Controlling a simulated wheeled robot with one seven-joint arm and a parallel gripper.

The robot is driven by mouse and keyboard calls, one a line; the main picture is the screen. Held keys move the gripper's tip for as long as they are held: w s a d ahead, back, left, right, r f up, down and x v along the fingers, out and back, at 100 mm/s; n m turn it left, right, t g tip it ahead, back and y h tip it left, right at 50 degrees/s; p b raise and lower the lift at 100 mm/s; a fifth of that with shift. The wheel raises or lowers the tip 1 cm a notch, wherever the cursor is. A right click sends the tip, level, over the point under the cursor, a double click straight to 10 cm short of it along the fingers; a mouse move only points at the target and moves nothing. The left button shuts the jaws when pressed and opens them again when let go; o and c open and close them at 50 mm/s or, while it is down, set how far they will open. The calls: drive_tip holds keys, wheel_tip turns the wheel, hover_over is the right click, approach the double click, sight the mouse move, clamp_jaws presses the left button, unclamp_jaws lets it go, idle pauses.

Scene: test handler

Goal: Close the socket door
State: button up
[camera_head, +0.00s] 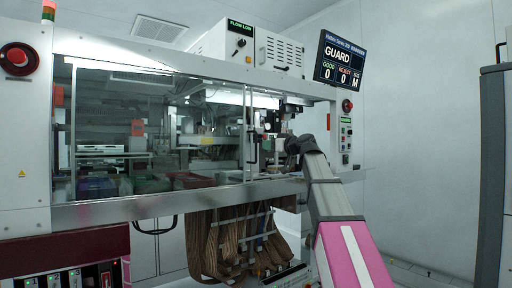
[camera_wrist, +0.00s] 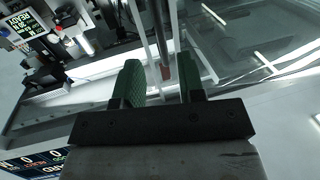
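A test handler (camera_head: 150,208) with a clear-panelled front fills the left and middle of the head view. A clear guard panel (camera_head: 160,130) ends at an upright metal frame with a handle (camera_head: 254,146); right of it the front looks open. I cannot tell which part is the socket door. My arm reaches in from the lower right, its end at this opening; my gripper's fingers are too small there to make out. In the wrist view my gripper (camera_wrist: 160,78) has two green fingers apart. A thin metal bar with a reddish-brown end shows between them; contact is unclear.
A display (camera_head: 341,62) reading "GUARD" hangs above the opening. A red button (camera_head: 347,105) and control panel (camera_head: 345,138) stand on the right post. Brown cable bundles (camera_head: 235,240) hang below. A small lit screen (camera_wrist: 28,25) shows in the wrist view. A grey cabinet stands far right.

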hover_over(256, 160)
drive_tip(key=shift+w, duration=0.3)
clamp_jaws()
